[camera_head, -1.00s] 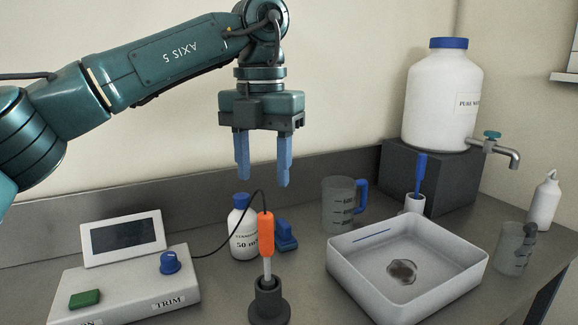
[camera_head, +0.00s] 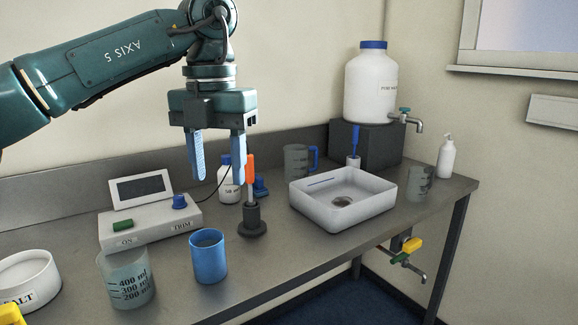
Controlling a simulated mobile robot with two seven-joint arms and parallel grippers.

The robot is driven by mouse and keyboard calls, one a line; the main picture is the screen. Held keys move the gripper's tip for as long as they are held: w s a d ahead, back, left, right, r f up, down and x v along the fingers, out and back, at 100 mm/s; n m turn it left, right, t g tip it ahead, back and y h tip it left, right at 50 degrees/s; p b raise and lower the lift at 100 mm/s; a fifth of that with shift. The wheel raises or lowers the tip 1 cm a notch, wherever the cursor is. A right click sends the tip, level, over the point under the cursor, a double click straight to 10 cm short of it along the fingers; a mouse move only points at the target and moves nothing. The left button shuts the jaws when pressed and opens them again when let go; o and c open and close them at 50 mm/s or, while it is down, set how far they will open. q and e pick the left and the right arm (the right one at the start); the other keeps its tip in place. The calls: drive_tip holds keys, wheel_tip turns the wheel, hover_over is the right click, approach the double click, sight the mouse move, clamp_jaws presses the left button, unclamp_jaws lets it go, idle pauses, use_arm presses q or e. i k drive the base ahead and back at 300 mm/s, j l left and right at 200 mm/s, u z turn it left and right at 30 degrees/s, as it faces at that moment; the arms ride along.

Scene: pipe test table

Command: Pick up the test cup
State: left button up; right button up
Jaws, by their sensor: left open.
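A blue cup (camera_head: 208,258), which I take for the test cup, stands upright and open at the top near the table's front edge. No label shows on it. My left gripper (camera_head: 218,182) is open and empty, its two blue fingers pointing down. In the picture it hangs above the cup and slightly to its right; the fingers are clear of it. My right gripper is out of view.
A graduated beaker (camera_head: 127,279) stands close left of the cup, and a meter box (camera_head: 150,225) behind it. An orange probe (camera_head: 250,172) stands in a dark holder (camera_head: 252,222) to the right. A white basin (camera_head: 343,203) lies farther right.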

sight(125, 269)
drive_tip(key=k, duration=1)
